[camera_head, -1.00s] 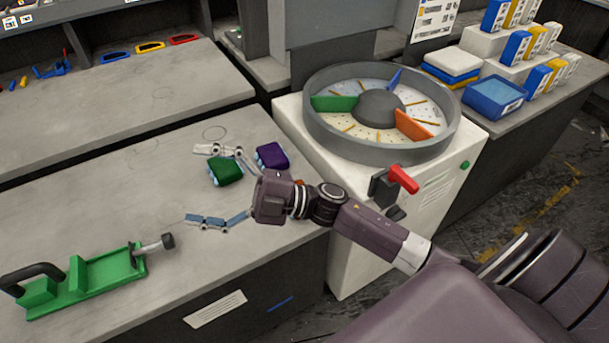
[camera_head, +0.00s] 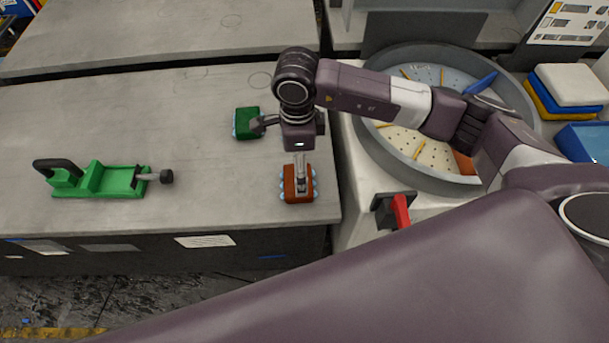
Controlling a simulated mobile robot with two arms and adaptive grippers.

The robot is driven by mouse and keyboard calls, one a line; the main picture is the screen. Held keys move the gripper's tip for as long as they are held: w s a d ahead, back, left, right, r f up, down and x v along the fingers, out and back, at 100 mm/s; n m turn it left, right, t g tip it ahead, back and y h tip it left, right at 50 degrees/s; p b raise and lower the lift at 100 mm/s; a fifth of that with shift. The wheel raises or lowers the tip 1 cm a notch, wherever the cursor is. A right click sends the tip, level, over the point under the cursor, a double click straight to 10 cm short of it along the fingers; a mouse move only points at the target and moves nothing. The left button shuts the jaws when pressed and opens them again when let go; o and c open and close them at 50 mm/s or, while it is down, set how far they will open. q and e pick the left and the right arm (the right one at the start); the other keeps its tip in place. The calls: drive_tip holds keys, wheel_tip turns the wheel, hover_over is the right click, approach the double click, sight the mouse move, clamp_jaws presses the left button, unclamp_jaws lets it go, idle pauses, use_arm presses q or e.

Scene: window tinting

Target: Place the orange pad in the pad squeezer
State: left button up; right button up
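The orange pad (camera_head: 290,196), with light blue bumps along its sides, lies near the front right edge of the grey table. My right arm comes in from the right, and its gripper (camera_head: 300,178) points down at the orange pad. A finger overlaps the top of the pad; the other finger's position is unclear, so I cannot tell whether it grips. The green pad squeezer (camera_head: 110,183), with a black handle at left and a black-knobbed lever at right, stands on the left of the table. Its bed looks empty. My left gripper is not in view.
A green pad (camera_head: 247,122) lies behind and left of the gripper. A round grey drum (camera_head: 378,160) on a white cabinet with a red lever (camera_head: 401,210) stands right of the table. The table between pad and squeezer is clear.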

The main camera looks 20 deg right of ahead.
drive_tip(key=shift+a+f+p, duration=0.3)
drive_tip(key=shift+f+p, duration=0.1)
drive_tip(key=shift+f, duration=0.5)
wheel_tip(320, 180, down, 4)
drive_tip(key=shift+d+r+p, duration=0.1)
drive_tip(key=shift+p, duration=0.75)
drive_tip(key=shift+f, duration=0.5)
drive_tip(key=c, duration=1.4)
wheel_tip(320, 180, up, 19)
drive_tip(key=b, duration=0.4)
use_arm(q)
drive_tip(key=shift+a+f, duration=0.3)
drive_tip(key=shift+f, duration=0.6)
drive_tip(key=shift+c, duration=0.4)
use_arm(e)
drive_tip(key=s+d+n, duration=0.2)
drive_tip(key=n, duration=0.5)
drive_tip(key=s+d+n, duration=0.1)
drive_tip(key=s+n, duration=0.2)
drive_tip(key=n, duration=0.4)
drive_tip(key=s+d+n, duration=0.2)
drive_tip(key=s+n, duration=0.1)
drive_tip(key=n, duration=0.4)
drive_tip(key=shift+d+f, duration=0.3)
